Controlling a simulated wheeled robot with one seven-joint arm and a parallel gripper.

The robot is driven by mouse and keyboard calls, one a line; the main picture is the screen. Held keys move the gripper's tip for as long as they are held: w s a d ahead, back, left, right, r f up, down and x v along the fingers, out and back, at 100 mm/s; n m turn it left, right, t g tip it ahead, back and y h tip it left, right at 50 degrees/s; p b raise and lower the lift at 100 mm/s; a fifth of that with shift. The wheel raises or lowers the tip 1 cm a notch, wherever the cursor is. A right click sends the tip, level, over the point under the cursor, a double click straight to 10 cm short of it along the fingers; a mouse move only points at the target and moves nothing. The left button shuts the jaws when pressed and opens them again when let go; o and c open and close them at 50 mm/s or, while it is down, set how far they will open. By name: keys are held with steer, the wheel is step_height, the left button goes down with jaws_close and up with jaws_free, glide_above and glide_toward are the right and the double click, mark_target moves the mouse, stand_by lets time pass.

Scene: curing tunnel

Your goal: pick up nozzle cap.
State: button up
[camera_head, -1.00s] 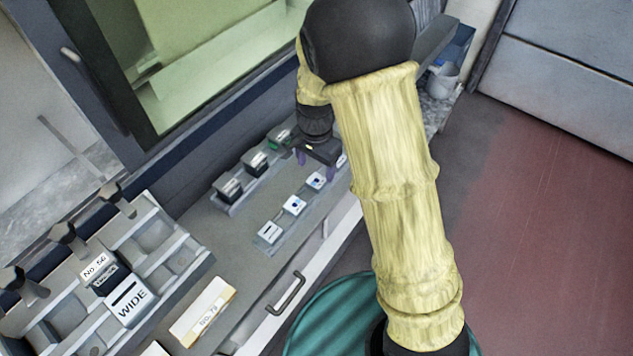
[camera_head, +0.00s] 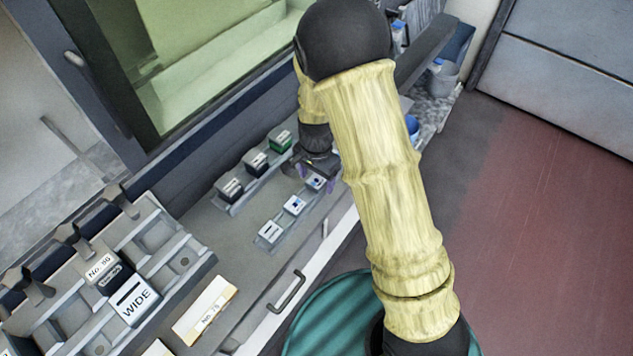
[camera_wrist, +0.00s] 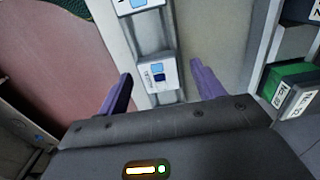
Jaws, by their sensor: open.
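A row of small white caps with blue markings sits in a grey holder strip on the counter. One white cap (camera_wrist: 157,75) lies between and beyond my fingertips in the wrist view; in the head view it shows just at my gripper (camera_head: 316,180). Another white cap (camera_head: 294,205) and a white piece with a dark bar (camera_head: 270,232) lie nearer along the strip. No readable label tells me which is the nozzle cap. My gripper is open, with its purple fingers either side of the first cap and nothing held.
A second strip behind holds dark blocks (camera_head: 230,188) and a green block (camera_head: 281,140). A stepped rack (camera_head: 165,262) with a white WIDE block (camera_head: 134,300) stands at lower left. A drawer handle (camera_head: 287,291) juts from the counter front.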

mark_target(316, 180)
steer(key=c, duration=1.1)
steer(key=shift+r, duration=0.1)
step_height(316, 180, up, 10)
steer(key=shift+b, duration=0.45)
